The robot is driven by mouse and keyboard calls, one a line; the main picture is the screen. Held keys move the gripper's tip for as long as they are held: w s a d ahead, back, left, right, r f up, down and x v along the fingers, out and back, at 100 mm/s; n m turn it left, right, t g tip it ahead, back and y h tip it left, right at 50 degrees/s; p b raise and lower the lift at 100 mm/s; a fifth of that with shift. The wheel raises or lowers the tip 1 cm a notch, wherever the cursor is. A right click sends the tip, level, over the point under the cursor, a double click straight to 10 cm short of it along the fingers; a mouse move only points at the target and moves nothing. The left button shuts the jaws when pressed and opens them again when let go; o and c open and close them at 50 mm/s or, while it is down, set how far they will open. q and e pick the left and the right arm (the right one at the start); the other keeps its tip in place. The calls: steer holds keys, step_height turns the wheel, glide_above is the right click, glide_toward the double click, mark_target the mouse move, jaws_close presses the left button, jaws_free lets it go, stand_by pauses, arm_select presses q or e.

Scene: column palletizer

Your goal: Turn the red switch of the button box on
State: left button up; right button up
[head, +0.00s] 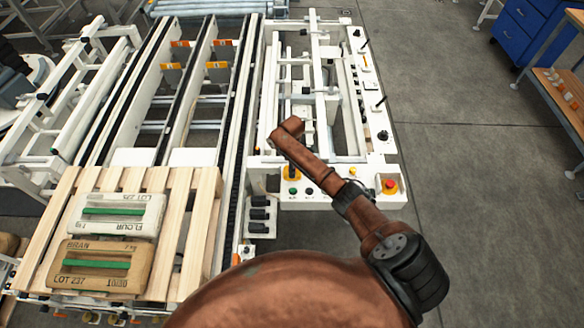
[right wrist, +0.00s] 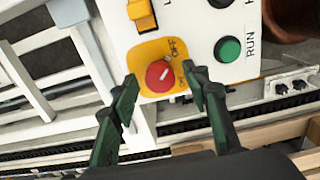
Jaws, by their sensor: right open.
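The button box (head: 335,197) is a white panel at the near end of the white machine frame. In the right wrist view, the red switch (right wrist: 157,78) is a round knob with a white mark on a yellow plate (right wrist: 150,50) lettered OFF and, partly hidden, another word. The mark slants toward OFF. My right gripper (right wrist: 161,80) is open, with one green-padded finger on each side of the knob. I cannot tell whether either finger touches it. In the head view, the switch and my right fingertips cannot be made out clearly near my brown arm. My left gripper is not in view.
A green RUN button (right wrist: 228,49) sits close beside the right finger. A yellow selector (right wrist: 142,15) is above the knob. A wooden pallet (head: 200,215) with two sacks lies left.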

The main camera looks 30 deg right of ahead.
steer(key=c, duration=1.2)
steer(key=shift+o, duration=0.2)
steer(key=m+p, duration=0.2)
steer(key=p, duration=0.1)
steer(key=shift+a+r+m, duration=0.1)
steer(key=shift+r+m, duration=0.1)
steer(key=shift+m, duration=0.2)
steer(key=m+p, duration=0.3)
steer(key=shift+m, duration=0.4)
steer(key=m+p, duration=0.2)
steer(key=m, duration=0.3)
steer(key=shift+f+p, duration=0.1)
steer(key=shift+p, duration=0.25)
steer(key=m+p, duration=0.1)
steer(key=m, duration=0.2)
steer(key=shift+m, duration=1.6)
